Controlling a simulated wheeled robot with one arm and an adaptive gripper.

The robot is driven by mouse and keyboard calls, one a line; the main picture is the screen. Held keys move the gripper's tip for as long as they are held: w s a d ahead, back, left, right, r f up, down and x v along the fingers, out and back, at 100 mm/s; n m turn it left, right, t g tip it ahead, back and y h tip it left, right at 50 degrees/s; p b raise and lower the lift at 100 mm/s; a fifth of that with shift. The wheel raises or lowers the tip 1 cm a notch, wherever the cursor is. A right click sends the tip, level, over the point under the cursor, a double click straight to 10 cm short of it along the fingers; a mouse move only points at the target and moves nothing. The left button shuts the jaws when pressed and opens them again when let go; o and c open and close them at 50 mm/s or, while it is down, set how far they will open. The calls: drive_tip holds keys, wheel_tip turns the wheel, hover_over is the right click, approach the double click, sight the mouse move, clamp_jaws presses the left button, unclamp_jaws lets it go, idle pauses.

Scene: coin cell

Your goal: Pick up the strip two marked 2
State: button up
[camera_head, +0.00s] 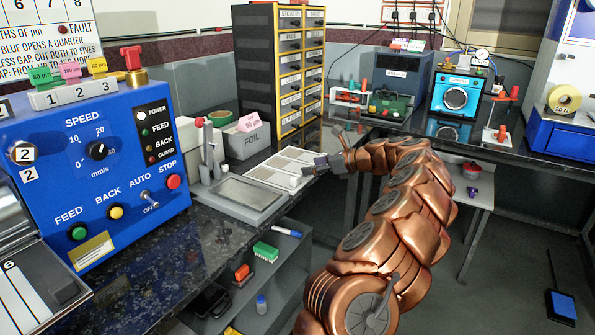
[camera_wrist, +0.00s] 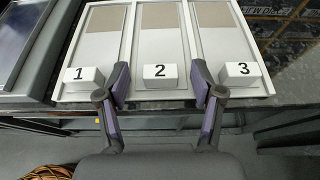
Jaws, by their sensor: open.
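Strip two (camera_wrist: 157,46) lies in the middle lane of a pale tray (camera_wrist: 183,42) in the wrist view. It has a brownish area at its far end and a white block marked 2 (camera_wrist: 160,77) at its near end. My gripper (camera_wrist: 159,68) is open and empty, its two fingers apart on the left and right of that block. Whether the fingers are above the block or level with it, I cannot tell. In the head view my gripper (camera_head: 326,158) is at the right end of the tray (camera_head: 268,178), where the number marks are too small to read.
Blocks marked 1 (camera_wrist: 83,79) and 3 (camera_wrist: 241,73) sit close outside my fingers. A grey flat-topped device (camera_head: 245,194) and a FOIL bin (camera_head: 246,140) stand beside the tray. A blue machine (camera_head: 115,215) is at left, a yellow drawer cabinet (camera_head: 290,75) behind.

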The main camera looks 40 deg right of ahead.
drive_tip(key=shift+w+a+f, duration=0.1)
drive_tip(key=shift+w+f, duration=0.1)
drive_tip(key=shift+w, duration=0.25)
drive_tip(key=shift+c, duration=0.3)
drive_tip(key=c, duration=1)
drive_tip(key=shift+o, duration=0.2)
drive_tip(key=shift+r, duration=0.15)
